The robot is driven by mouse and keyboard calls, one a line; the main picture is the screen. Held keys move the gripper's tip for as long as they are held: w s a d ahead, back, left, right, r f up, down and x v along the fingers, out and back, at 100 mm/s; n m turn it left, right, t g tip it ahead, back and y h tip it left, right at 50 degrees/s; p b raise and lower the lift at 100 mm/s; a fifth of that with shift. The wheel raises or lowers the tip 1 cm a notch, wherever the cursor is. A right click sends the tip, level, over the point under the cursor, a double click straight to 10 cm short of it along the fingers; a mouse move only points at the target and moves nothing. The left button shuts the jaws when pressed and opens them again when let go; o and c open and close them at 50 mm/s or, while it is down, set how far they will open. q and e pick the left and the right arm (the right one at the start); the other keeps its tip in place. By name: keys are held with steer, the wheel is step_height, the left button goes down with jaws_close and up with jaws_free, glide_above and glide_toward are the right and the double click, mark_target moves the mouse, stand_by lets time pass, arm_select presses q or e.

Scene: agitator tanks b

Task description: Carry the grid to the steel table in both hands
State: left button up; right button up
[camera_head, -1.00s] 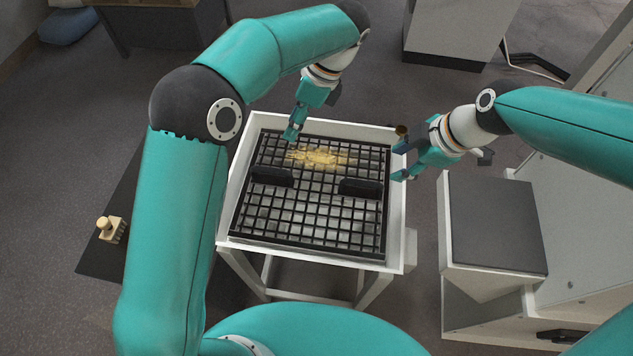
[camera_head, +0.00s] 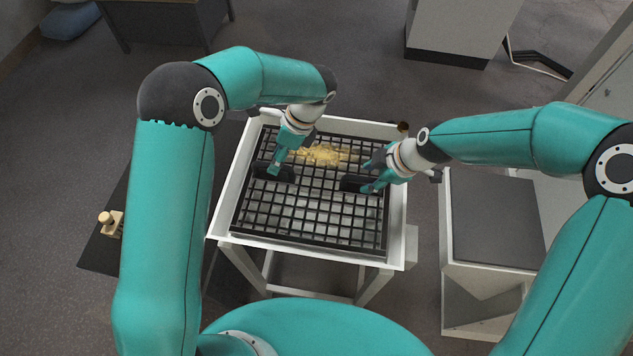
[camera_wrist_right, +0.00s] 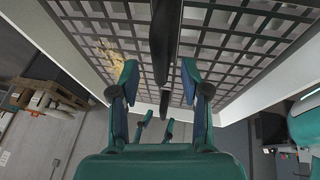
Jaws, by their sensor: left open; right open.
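The black grid (camera_head: 310,217) lies in a white-framed stand (camera_head: 398,230), with a yellow heap (camera_head: 322,154) on its far part. It has two black handles, a left one (camera_head: 262,172) and a right one (camera_head: 352,184). My left gripper (camera_head: 275,172) is open at the left handle and partly covers it. My right gripper (camera_head: 368,176) is open at the right handle. In the right wrist view, my right gripper's fingers (camera_wrist_right: 163,85) stand apart, with a dark handle (camera_wrist_right: 164,45) running between and beyond them. I cannot tell whether the fingers touch the handles.
A low cabinet with a dark grey top (camera_head: 495,220) stands right of the stand. A dark desk (camera_head: 165,22) and a pale cabinet (camera_head: 460,30) are at the back. A brush-like wooden item (camera_head: 110,222) lies on a dark surface (camera_head: 98,255) at left.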

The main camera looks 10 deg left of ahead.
mark_target(366, 178)
arm_select(q)
steer(key=shift+x, duration=1.8)
arm_select(e)
steer(key=shift+x, duration=1.8)
arm_select(q)
steer(key=shift+c, duration=0.2)
arm_select(e)
steer(key=shift+c, duration=0.2)
arm_select(q)
jaws_close()
arm_select(e)
jaws_close()
arm_select(q)
steer(key=shift+w, duration=0.1)
arm_select(e)
steer(key=shift+r, duration=0.1)
